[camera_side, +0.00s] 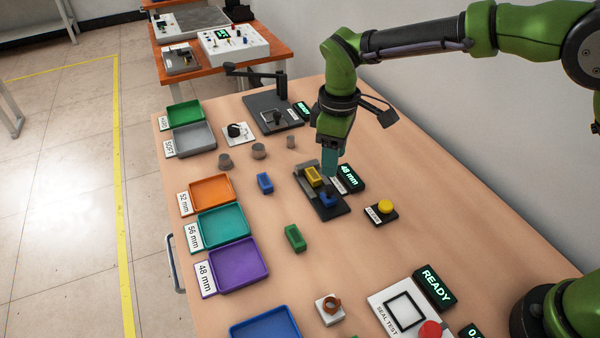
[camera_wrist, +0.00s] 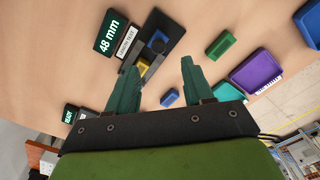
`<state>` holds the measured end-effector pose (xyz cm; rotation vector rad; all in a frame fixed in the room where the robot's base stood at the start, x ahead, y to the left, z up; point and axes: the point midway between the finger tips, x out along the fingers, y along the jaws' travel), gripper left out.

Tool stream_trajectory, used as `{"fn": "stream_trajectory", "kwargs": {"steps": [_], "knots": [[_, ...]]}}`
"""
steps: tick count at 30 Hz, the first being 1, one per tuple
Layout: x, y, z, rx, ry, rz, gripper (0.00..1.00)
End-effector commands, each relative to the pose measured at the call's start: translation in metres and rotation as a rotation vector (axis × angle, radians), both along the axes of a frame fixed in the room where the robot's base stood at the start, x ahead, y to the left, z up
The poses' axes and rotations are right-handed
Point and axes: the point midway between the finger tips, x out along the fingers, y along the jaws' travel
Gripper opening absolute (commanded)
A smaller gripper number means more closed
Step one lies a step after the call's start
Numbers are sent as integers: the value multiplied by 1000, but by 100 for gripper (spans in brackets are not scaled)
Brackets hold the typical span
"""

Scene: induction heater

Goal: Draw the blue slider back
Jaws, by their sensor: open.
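The blue slider (camera_side: 328,199) sits at the near end of a dark measuring fixture (camera_side: 335,212) beside a display reading 48 mm. In the wrist view the blue slider (camera_wrist: 157,42) is on the fixture beyond the fingertips. A yellow block (camera_side: 313,176) lies on the fixture behind the slider; it also shows in the wrist view (camera_wrist: 143,65). My gripper (camera_side: 330,172) has teal fingers, spread apart and empty in the wrist view (camera_wrist: 161,66). It is above the fixture and appears apart from the slider.
A yellow button (camera_side: 385,206) is right of the fixture. Loose blue (camera_side: 265,183) and green (camera_side: 295,238) blocks lie to the left. Coloured trays, including a purple one (camera_side: 238,265), line the left edge. The table between blocks and fixture is clear.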

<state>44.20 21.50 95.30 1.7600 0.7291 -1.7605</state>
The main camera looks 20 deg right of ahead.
Motion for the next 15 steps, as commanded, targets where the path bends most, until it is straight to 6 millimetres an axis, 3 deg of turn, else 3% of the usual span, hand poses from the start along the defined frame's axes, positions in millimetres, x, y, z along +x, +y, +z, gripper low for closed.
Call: {"fn": "stream_trajectory", "kwargs": {"steps": [6, 15], "knots": [[1, 0, 52, 2, -4, 0, 51], [0, 0, 84, 0, 1, 0, 51]]}}
